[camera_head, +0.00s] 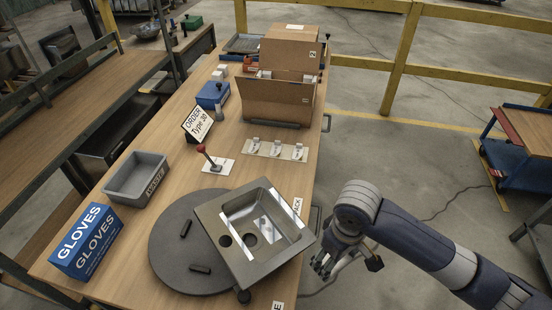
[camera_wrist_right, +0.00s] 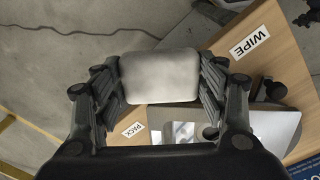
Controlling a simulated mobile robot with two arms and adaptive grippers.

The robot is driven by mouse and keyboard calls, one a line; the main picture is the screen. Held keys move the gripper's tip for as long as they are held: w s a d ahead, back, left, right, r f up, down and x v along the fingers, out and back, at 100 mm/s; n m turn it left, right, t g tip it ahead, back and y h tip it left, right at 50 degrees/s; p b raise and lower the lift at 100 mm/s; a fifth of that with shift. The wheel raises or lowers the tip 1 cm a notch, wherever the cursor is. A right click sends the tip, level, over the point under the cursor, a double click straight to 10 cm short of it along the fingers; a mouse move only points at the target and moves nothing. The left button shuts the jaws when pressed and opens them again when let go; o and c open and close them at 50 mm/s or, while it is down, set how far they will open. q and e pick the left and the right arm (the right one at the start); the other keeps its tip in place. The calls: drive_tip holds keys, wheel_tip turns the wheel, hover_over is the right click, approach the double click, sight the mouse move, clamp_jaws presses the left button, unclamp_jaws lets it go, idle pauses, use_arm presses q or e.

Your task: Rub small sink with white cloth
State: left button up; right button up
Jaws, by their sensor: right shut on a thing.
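The small metal sink (camera_head: 262,228) lies tilted on a dark round turntable (camera_head: 168,262) near the table's front. It also shows in the right wrist view (camera_wrist_right: 275,128), partly hidden by my gripper. My right gripper (camera_head: 325,264) is just right of the sink, beyond the table's edge. In the right wrist view its fingers (camera_wrist_right: 160,80) are shut on the white cloth (camera_wrist_right: 160,70), a pale padded block. The cloth is apart from the sink and cannot be made out in the head view. My left gripper is not in view.
A grey bin (camera_head: 137,178) and a blue gloves box (camera_head: 86,241) stand at the table's left. A red-knobbed lever (camera_head: 210,160), an order sign (camera_head: 197,123) and cardboard boxes (camera_head: 278,98) are farther back. A WIPE label (camera_wrist_right: 250,41) lies near the table edge.

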use_arm(q)
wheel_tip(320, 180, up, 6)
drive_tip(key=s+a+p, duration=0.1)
drive_tip(key=p, duration=0.4)
use_arm(e)
drive_tip(key=w+a+r+n+y, duration=0.3)
drive_tip(key=w+a+r+n, duration=1)
drive_tip(key=r+n, duration=0.35)
use_arm(q)
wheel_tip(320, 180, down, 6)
drive_tip(key=b, duration=0.5)
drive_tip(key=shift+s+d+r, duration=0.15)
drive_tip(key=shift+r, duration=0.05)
use_arm(e)
drive_tip(key=shift+n, duration=0.45)
drive_tip(key=x, duration=0.5)
drive_tip(key=shift+w+d+f, duration=0.15)
drive_tip(key=shift+w+d, duration=0.2)
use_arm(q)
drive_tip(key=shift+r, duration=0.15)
use_arm(e)
drive_tip(key=shift+d, duration=0.1)
